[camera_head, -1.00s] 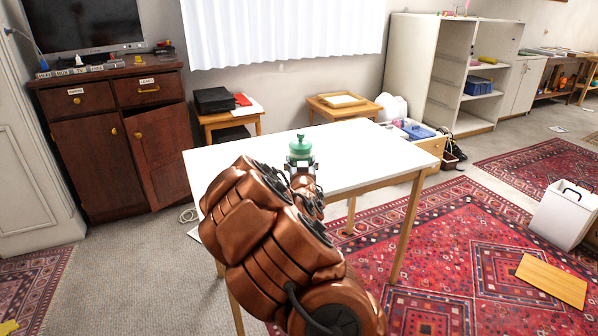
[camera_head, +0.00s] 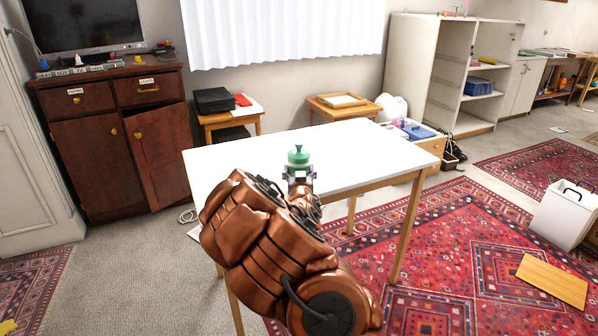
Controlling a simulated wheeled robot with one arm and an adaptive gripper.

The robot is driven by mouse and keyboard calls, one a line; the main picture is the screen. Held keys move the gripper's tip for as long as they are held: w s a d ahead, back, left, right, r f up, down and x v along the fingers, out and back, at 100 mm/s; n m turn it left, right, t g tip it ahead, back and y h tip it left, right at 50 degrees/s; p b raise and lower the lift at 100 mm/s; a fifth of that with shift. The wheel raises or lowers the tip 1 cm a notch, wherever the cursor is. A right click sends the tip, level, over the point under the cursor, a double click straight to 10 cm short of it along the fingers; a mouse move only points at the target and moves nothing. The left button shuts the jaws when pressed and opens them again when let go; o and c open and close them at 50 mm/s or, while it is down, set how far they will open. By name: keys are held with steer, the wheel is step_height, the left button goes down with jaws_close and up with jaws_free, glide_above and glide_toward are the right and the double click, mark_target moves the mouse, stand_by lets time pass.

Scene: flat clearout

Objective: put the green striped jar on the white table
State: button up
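The green jar (camera_head: 298,158) has a lid with a knob and shows upright over the white table (camera_head: 365,150). My gripper (camera_head: 299,174) is at the jar's near side and appears shut on its lower part. The gripper hides the lower part of the jar. I cannot tell whether the jar's base touches the tabletop or hangs just above it. My copper-coloured arm covers the table's near left part.
The rest of the tabletop is clear. Behind it stand a small wooden table with a yellow-framed tray (camera_head: 341,100) and another with a black box (camera_head: 214,100). A dark cabinet (camera_head: 120,135) is at left, a white bin (camera_head: 563,213) on the rug at right.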

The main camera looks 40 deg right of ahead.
steer(key=o, duration=0.4)
steer(key=shift+c, duration=0.2)
steer(key=shift+r, duration=0.2)
steer(key=shift+b+v, duration=0.8)
steer(key=shift+v, duration=2.3)
steer(key=shift+f+b, duration=0.25)
steer(key=shift+b, duration=0.65)
steer(key=shift+a+b, duration=0.1)
steer(key=shift+b, duration=0.35)
steer(key=b, duration=0.3)
steer(key=shift+s+a+f, duration=0.1)
steer(key=shift+s+a, duration=0.1)
steer(key=shift+s, duration=0.05)
steer(key=shift+a+b, duration=0.1)
steer(key=shift+b, duration=0.6)
